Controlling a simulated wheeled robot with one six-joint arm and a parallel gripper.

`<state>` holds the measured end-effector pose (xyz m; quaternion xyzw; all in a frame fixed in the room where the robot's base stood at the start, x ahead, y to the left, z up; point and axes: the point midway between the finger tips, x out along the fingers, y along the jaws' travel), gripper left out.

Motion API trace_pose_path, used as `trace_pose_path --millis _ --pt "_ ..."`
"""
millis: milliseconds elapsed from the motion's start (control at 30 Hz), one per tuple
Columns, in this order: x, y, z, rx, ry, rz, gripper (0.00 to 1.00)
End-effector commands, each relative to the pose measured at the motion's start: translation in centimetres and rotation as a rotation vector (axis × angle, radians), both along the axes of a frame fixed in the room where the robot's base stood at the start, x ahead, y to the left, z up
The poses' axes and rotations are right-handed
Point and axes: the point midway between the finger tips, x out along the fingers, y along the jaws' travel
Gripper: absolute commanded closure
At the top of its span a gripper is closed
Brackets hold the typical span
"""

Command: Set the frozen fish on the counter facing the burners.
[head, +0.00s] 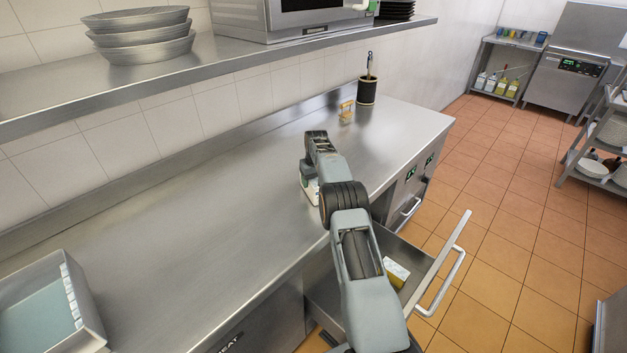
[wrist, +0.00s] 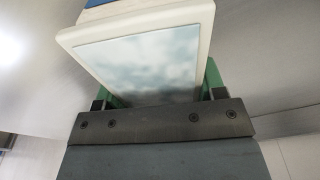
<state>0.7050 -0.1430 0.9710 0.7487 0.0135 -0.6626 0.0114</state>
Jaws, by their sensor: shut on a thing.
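My gripper (wrist: 160,90) is shut on a pale, white-edged pack with a cloudy blue-grey face, apparently the frozen fish (wrist: 140,62). In the wrist view green finger pads show at both sides of it. In the head view only a small pale part of the pack (head: 309,190) shows beside my arm, at the counter's front half. My arm hides the rest, and I cannot tell whether the pack touches the steel counter (head: 190,210). No burners can be made out.
An open drawer (head: 440,262) below the counter holds a yellow-and-white box (head: 397,272). A grey bin (head: 50,300) stands at the near left. A utensil holder (head: 367,91) and a small yellow item (head: 346,112) stand at the back. A shelf (head: 60,108) overhangs the wall side. The counter's middle is clear.

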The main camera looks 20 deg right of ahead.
Motion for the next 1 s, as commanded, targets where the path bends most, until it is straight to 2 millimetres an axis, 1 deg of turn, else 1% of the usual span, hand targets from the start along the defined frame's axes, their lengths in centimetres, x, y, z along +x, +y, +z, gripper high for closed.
trace_pose_path --millis 100,133,367,600,733,867,1000 --pt "0.0 0.0 -0.2 -0.001 -0.002 0.000 0.79" --pt "0.0 0.0 -0.3 0.000 0.000 0.000 0.33" --pt "0.0 0.0 -0.3 0.000 0.001 0.000 0.11" --pt "0.0 0.0 -0.2 0.000 0.000 0.000 0.11" --pt "0.0 0.0 0.6 -0.001 -0.002 0.000 0.11" --pt "-0.3 0.0 2.6 -0.001 -0.004 0.000 0.11" --pt "-0.6 0.0 5.4 -0.001 -0.004 0.000 0.11"
